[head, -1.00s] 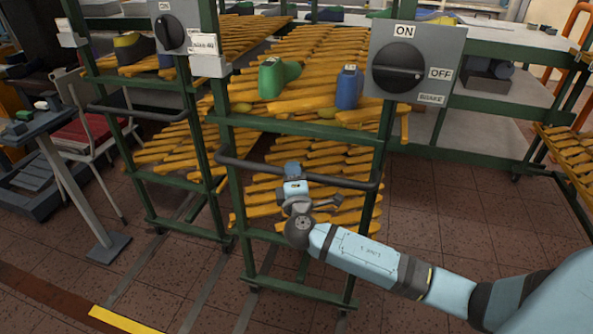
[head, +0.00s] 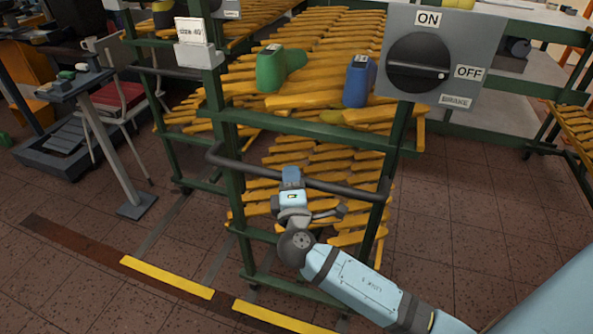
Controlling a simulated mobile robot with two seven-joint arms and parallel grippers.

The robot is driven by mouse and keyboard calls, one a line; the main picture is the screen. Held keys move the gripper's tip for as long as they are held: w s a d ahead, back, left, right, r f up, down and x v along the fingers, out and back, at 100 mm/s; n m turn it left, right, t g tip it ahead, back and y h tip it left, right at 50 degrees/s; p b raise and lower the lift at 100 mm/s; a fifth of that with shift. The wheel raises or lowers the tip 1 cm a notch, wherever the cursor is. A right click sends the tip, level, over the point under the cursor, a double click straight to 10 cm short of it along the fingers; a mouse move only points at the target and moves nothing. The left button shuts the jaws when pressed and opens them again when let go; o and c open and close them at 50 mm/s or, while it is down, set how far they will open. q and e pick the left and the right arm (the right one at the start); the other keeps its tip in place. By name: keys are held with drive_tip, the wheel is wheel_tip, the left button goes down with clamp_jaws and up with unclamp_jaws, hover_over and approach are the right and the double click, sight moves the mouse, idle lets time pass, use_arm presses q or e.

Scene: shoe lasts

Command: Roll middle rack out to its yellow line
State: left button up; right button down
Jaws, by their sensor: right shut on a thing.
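The middle rack is a green frame (head: 216,85) with yellow slatted shelves, carrying a green last (head: 275,70) and a blue last (head: 358,82). Its brake box (head: 470,30) has a black dial (head: 418,62) with its pointer toward OFF. A dark handle bar (head: 345,188) crosses its front. My right gripper (head: 291,180) is shut on this bar near its middle. A yellow line (head: 283,316) lies on the floor just in front of the rack's lower front bar; a gap seems to show between them. My left gripper is not in view.
The left rack (head: 172,130) stands farther back, with its own yellow line (head: 166,278) ahead of it. A chair (head: 120,98) and a small stand (head: 115,140) are at the left. Another slatted rack (head: 570,125) is at the right. The floor at lower left is clear.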

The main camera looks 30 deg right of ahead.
drive_tip(key=s+a, duration=0.1)
drive_tip(key=a, duration=0.1)
drive_tip(key=s+a, duration=0.2)
drive_tip(key=shift+s+f, duration=0.1)
drive_tip(key=shift+s, duration=0.1)
drive_tip(key=shift+a+f, duration=0.1)
drive_tip(key=c, duration=1.2)
unclamp_jaws()
drive_tip(key=shift+o, duration=1.3)
drive_tip(key=shift+s+a, duration=0.1)
